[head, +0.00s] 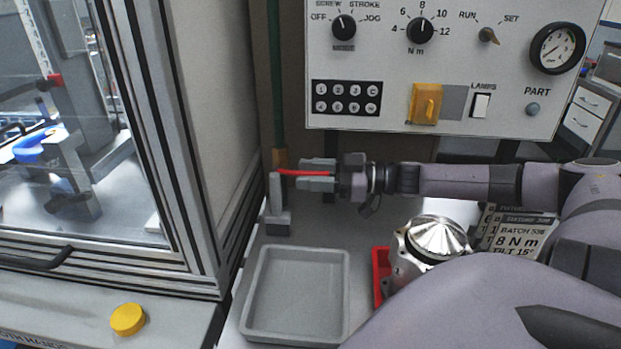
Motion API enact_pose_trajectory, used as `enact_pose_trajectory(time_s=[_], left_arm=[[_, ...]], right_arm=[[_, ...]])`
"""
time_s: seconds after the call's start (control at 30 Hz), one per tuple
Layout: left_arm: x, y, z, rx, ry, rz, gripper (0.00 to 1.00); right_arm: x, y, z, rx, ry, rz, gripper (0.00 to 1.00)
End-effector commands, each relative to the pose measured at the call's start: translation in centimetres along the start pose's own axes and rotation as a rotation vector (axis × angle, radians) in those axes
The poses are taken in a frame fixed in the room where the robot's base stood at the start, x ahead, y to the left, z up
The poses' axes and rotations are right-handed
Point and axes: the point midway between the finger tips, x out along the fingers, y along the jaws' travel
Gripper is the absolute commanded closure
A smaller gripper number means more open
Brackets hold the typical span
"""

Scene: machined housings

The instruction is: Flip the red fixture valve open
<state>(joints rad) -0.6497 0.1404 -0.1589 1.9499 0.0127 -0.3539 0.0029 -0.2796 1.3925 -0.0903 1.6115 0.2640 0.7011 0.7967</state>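The red valve lever (289,172) sticks out sideways to the right, across the line of the upright green pipe (276,90). A brass-coloured fitting (279,158) sits at the pipe's lower end, beside the lever's left end. My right gripper (316,174) comes in from the right, level with the lever. Its two grey fingers lie above and below the lever's right part, with hardly any gap visible, and appear closed on it. The lever's far right end is partly hidden between the fingers. My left gripper is not in view.
A grey upright block (277,218) stands just below the valve. An empty grey tray (297,290) lies in front, beside a red bin (381,270) and a metal housing (436,238). The control panel (380,65) hangs above my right arm; a glazed enclosure (180,150) stands left.

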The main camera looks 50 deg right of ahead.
Motion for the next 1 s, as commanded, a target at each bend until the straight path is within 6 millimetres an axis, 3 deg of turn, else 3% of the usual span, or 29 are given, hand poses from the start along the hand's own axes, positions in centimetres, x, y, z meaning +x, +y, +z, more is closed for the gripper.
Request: enact_pose_trajectory(time_s=[0.4, 0.47, 0.53, 0.77, 1.0], left_arm=[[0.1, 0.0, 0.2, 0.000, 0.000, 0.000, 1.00], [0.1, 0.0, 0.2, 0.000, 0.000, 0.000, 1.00], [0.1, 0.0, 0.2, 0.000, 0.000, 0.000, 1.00], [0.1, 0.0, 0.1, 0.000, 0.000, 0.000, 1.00], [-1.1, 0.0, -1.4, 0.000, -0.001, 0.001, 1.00]], right_arm=[[0.3, 0.0, -0.1, -0.001, 0.000, 0.000, 0.61], [0.3, 0.0, -0.1, -0.001, 0.000, 0.000, 0.77], [0.3, 0.0, -0.1, -0.001, 0.000, 0.000, 1.00], [0.3, 0.0, -0.2, -0.002, -0.004, -0.001, 1.00], [0.4, 0.1, -1.1, -0.002, -0.079, -0.019, 1.00]])
